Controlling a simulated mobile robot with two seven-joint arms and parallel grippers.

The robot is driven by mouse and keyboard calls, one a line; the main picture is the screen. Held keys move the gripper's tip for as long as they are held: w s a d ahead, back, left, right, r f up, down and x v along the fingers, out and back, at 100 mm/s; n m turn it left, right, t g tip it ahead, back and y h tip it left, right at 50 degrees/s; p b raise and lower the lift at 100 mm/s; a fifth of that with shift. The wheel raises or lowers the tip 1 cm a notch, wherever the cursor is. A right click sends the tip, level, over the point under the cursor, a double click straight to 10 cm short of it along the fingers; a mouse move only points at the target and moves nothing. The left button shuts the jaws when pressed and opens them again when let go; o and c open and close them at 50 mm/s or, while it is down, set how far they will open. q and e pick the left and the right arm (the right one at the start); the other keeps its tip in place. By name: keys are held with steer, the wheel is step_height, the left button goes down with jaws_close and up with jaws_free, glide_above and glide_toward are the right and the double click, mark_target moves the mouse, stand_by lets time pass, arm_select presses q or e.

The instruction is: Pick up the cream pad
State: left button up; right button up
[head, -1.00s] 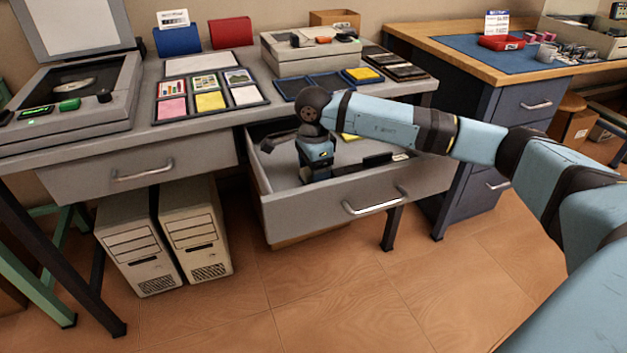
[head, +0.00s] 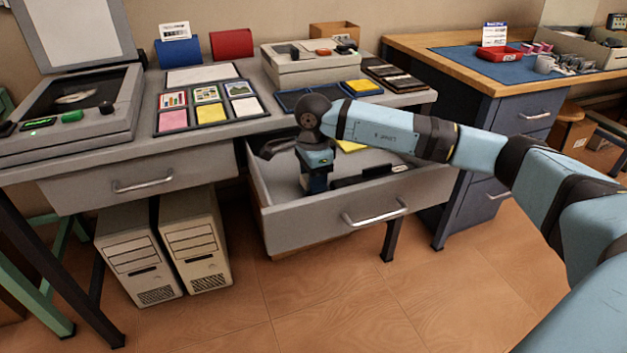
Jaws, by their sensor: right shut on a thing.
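My right gripper (head: 316,188) points down into the open grey drawer (head: 345,212) under the desk. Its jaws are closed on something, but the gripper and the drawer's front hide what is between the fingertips. I cannot make out a cream pad clearly in this view. A yellow pad (head: 350,146) lies in the drawer behind the gripper, partly covered by my right arm. My left gripper is out of view.
A dark long item (head: 375,172) lies in the drawer right of the gripper. The desk above holds a tray of coloured notes (head: 210,104), blue trays (head: 290,99) and a grey box (head: 310,62). Two computer towers (head: 195,240) stand below. The floor in front is clear.

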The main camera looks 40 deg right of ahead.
arm_select(q)
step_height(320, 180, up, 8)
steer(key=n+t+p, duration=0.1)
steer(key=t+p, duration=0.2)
steer(key=p, duration=0.2)
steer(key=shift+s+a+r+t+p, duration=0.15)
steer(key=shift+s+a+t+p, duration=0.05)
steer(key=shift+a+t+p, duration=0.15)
arm_select(e)
step_height(320, 180, up, 19)
steer(key=shift+f, duration=0.2)
